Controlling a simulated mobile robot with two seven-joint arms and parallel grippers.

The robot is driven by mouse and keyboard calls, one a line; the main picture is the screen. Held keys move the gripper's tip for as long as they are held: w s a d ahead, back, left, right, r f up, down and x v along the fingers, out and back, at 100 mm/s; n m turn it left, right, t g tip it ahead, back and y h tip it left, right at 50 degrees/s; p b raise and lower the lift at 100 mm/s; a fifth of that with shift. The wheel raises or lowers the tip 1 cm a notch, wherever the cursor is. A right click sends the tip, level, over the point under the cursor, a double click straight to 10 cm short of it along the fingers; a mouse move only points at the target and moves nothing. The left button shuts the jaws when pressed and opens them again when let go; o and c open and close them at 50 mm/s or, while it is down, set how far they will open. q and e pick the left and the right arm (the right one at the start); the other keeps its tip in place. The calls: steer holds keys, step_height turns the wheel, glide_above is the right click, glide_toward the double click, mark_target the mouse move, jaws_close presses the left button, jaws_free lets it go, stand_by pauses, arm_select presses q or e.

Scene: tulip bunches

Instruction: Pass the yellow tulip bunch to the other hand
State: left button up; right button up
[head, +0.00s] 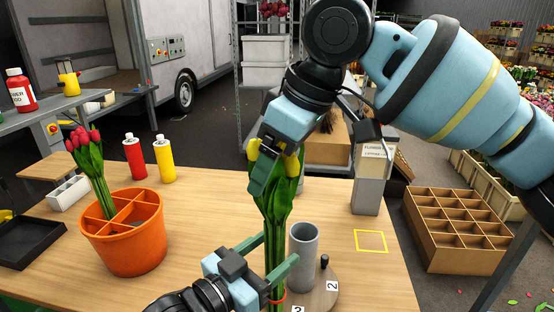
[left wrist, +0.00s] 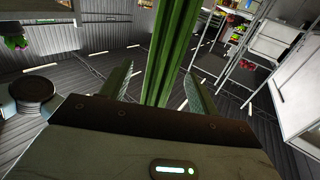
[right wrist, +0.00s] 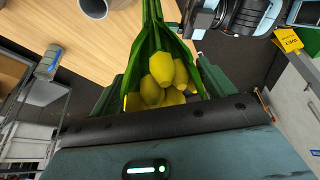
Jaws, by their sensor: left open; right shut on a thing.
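The yellow tulip bunch (head: 275,200) hangs upright above the table, blooms at the top and stems down. Its yellow blooms fill the middle of the right wrist view (right wrist: 162,75). My right gripper (head: 264,168) comes from above and is shut on the bunch just by the blooms. My left gripper (head: 272,257) is open low down, with its fingers on either side of the stems. In the left wrist view the green stems (left wrist: 172,55) pass between the spread fingers, with gaps visible.
A grey cylinder (head: 303,250) stands just right of the stems, on a round board with number tags. An orange divided pot (head: 130,245) with red tulips stands at left. Red (head: 134,160) and yellow (head: 164,160) bottles stand behind it. A yellow square outline (head: 370,241) marks clear tabletop at right.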

arm_select(q)
steer(key=v, duration=0.7)
steer(key=s+a+f+n+g+y, duration=0.1)
steer(key=s+a+f+n+y, duration=0.15)
steer(key=f, duration=0.85)
steer(key=s+a+f+n+y, duration=0.1)
steer(key=a+f+n+y, duration=0.2)
steer(key=f, duration=0.8)
steer(key=s+a+f+g+y, duration=0.2)
steer(key=s+a+f, duration=0.1)
steer(key=s+f, duration=0.5)
steer(key=s+a+f+g+y, duration=0.2)
steer(key=s+a+f, duration=0.1)
steer(key=s+f, duration=0.6)
steer(key=shift+s, duration=0.3)
